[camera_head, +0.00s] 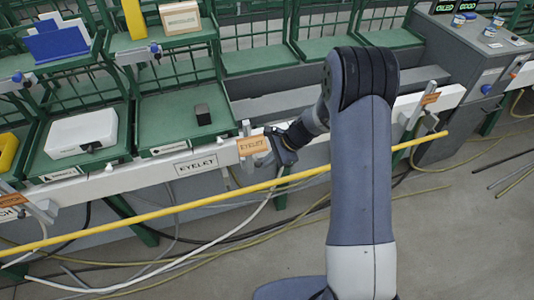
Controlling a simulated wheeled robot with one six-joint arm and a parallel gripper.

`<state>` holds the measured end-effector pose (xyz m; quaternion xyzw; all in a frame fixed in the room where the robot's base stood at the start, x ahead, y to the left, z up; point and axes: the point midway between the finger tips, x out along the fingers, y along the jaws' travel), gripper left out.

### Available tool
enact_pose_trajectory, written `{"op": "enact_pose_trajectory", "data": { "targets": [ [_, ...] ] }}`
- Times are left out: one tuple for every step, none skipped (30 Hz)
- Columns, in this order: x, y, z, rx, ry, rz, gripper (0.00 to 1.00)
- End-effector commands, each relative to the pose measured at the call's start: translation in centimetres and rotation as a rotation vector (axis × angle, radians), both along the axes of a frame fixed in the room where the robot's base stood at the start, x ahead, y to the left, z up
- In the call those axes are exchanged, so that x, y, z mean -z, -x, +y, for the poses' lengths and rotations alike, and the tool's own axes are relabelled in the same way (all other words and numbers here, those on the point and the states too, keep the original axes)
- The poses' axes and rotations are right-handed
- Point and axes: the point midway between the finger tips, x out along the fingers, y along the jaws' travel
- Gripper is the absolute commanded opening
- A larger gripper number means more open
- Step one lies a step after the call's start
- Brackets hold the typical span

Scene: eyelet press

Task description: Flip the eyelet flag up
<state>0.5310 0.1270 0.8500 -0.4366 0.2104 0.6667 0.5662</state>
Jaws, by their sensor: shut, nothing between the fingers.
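The eyelet flag (254,146) is a small orange plate with dark lettering. It sits on a grey bracket on the front of the white rail, right of a white label (195,164) that reads EYELET. My gripper (274,150) is at the flag's right edge, small and dark in the head view. It is shut and holds nothing. I cannot tell whether it touches the flag or its bracket. My arm comes in from the lower right and hides the rail behind it.
A yellow bar (200,203) runs across in front of the rail. Another orange flag (431,99) stands at the right. Green trays hold a white box (82,134) and a dark block (202,114). A grey cabinet (470,75) is at the right. Cables lie on the floor.

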Motion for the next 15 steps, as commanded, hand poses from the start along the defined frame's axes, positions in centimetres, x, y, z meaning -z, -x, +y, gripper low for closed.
{"op": "enact_pose_trajectory", "data": {
  "targets": [
    [-1.0,0.2,0.0,0.0,0.0,0.002,0.0],
    [-1.3,0.3,0.0,0.0,-0.001,0.002,0.0],
    [-1.6,0.4,-0.1,0.0,-0.001,0.0,0.0],
    [-1.9,0.5,-0.1,0.0,-0.001,0.0,0.0],
    [-2.2,0.6,-0.1,-0.001,-0.001,-0.001,0.0],
    [-2.6,0.6,-0.1,0.0,-0.002,-0.003,0.0],
    [-2.9,0.7,-0.1,0.0,-0.002,-0.003,0.0],
    [-3.2,0.7,-0.2,0.0,-0.002,-0.004,0.0],
    [-3.6,0.8,-0.2,0.0,-0.002,-0.004,0.0],
    [-3.9,0.8,-0.2,0.0,-0.002,-0.004,0.0],
    [-4.2,0.8,-0.2,0.0,-0.003,-0.005,0.0],
    [-4.6,0.9,-0.2,0.0,-0.004,-0.005,0.0],
    [-4.9,0.9,-0.2,-0.001,-0.003,-0.004,0.0],
    [-5.1,0.9,-0.2,-0.001,-0.003,-0.004,0.0],
    [-4.8,0.9,-0.2,0.0,-0.003,-0.001,0.0]
  ]
}}
